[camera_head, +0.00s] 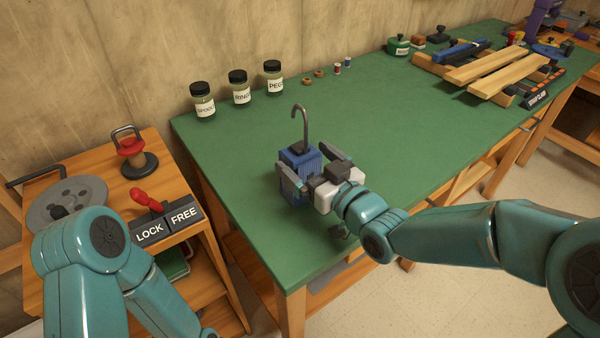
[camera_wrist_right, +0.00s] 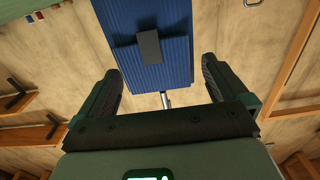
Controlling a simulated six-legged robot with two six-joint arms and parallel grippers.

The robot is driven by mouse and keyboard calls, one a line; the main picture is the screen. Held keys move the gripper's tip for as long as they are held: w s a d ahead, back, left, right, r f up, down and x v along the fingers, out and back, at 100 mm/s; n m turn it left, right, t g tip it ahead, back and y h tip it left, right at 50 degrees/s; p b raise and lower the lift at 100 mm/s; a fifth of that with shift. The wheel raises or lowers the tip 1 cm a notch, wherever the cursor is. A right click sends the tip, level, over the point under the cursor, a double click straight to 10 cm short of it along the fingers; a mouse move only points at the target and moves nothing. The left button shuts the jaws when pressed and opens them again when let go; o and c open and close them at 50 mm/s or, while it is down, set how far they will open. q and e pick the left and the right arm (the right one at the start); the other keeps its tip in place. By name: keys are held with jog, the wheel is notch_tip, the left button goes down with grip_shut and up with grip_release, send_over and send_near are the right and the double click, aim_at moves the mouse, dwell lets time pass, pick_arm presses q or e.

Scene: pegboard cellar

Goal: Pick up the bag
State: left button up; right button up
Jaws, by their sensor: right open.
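A blue ribbed, box-like object with a metal hook rising above it, which I take for the bag (camera_head: 297,157), is at the near left part of the green table. My right gripper (camera_head: 307,162) is open, with one finger on each side of the bag in the head view. In the right wrist view the bag (camera_wrist_right: 178,62) fills the top middle, with a dark grey patch on it. There it lies ahead of and between the open fingers (camera_wrist_right: 160,72), with gaps to both. My left arm shows at lower left, but its gripper is out of view.
Three labelled jars (camera_head: 240,87) stand at the back of the green table (camera_head: 385,135). Wooden planks (camera_head: 508,73) lie at the far right. A small wooden stand (camera_head: 188,183) at left holds a red-handled lever (camera_head: 146,199) and a grey disc. The table's middle is clear.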

aim_at(295, 149)
jog(key=x, duration=0.4)
jog(key=shift+w+a+f, duration=0.1)
jog(key=shift+w+a, duration=0.05)
jog(key=shift+w, duration=0.1)
jog(key=c, duration=1.6)
